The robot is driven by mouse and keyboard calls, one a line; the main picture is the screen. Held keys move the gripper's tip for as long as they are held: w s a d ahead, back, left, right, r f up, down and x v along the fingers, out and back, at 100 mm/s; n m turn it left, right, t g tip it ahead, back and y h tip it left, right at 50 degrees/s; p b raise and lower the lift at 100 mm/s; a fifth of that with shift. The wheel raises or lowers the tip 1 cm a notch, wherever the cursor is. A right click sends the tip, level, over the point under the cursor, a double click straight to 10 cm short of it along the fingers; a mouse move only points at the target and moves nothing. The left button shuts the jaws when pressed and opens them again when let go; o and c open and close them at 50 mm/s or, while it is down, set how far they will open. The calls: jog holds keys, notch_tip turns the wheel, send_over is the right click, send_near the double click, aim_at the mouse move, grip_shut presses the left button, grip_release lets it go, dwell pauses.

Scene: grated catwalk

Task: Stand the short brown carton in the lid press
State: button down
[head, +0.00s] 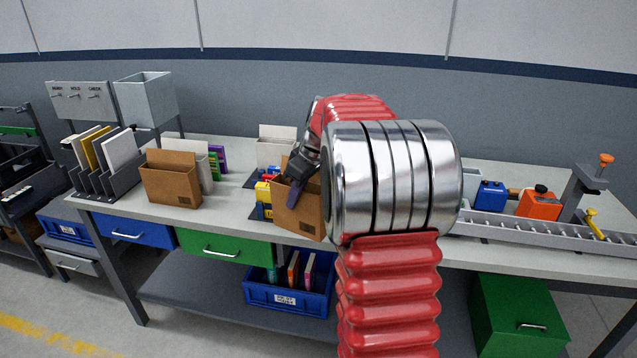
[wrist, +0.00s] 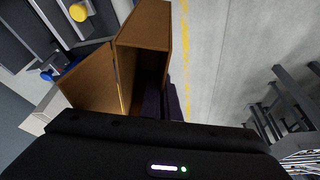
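A brown carton (head: 300,214), open at the top with a raised flap, is in my gripper at the front of the bench, tilted. In the wrist view the carton (wrist: 146,26) shows its open, empty-looking inside. My gripper (head: 299,183) is shut on one carton wall, a dark finger over its outer face. Another brown carton (head: 170,184) stands upright on the bench to the left. A grey stand with an orange knob (head: 586,180) at the far right may be the lid press; I cannot be sure. My arm hides the bench's middle.
Small coloured blocks (head: 264,198) lie just left of the held carton, and a pale open box (head: 276,148) stands behind it. A file rack (head: 104,176) is at the left. A roller track (head: 540,232), a blue item (head: 490,196) and an orange item (head: 539,205) are at the right.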

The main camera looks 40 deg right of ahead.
jog(key=a+f+m, duration=0.1)
jog(key=a+f, duration=0.4)
jog(key=a, duration=0.4)
jog(key=a+f+m+h, duration=0.1)
jog(key=a+f, duration=0.4)
jog(key=a, duration=0.4)
jog(key=a+f+m, duration=0.2)
jog(key=a+f, duration=0.3)
jog(key=a, duration=0.5)
jog(key=shift+s+h, duration=0.15)
jog(key=shift+h, duration=0.15)
